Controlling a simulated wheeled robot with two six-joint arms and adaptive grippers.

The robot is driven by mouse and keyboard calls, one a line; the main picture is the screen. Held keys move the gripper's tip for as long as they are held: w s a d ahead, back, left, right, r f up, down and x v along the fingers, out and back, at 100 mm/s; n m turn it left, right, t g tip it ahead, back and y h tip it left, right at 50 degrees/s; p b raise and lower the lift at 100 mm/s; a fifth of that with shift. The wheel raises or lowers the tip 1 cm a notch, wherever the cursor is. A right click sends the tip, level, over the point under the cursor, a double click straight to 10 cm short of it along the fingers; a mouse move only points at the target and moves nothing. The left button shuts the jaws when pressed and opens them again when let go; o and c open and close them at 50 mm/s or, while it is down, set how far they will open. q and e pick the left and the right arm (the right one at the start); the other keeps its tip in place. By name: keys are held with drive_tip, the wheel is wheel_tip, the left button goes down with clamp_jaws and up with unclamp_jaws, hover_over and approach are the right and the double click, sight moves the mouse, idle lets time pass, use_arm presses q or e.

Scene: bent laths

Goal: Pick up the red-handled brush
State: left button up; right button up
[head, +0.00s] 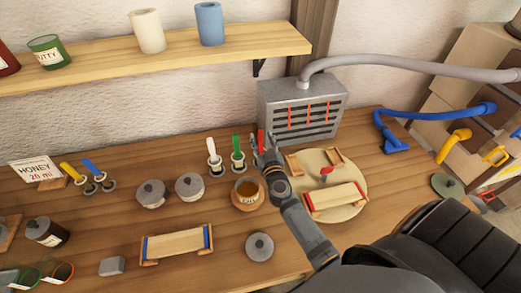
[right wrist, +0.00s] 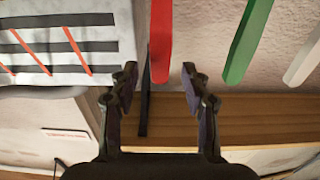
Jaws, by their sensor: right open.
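The red-handled brush shows in the head view as a red handle (head: 261,138) in front of the grey heater; its lower part is hidden behind my right gripper (head: 268,147). In the right wrist view the red handle (right wrist: 160,38) comes down from the top edge. Its end lies between the two open fingertips (right wrist: 158,80) in the picture, with a gap to each side. I cannot tell how deep it is between them. The right gripper is open and holds nothing. My left gripper is not in view.
A green-handled brush (head: 237,150) and a white-handled brush (head: 213,153) stand just left. A honey cup (head: 247,190) sits close below. The grey slotted heater (head: 302,107) is behind. A round board (head: 350,208) with wooden pieces lies right. A shelf (head: 150,52) runs above.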

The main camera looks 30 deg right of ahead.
sight(261, 136)
drive_tip(key=x, duration=0.3)
drive_tip(key=shift+w+f, duration=0.2)
drive_tip(key=shift+f, duration=0.1)
drive_tip(key=shift+s, duration=0.15)
drive_tip(key=shift+s+r, duration=0.1)
drive_tip(key=shift+r, duration=0.05)
drive_tip(key=shift+c, duration=1.3)
clamp_jaws()
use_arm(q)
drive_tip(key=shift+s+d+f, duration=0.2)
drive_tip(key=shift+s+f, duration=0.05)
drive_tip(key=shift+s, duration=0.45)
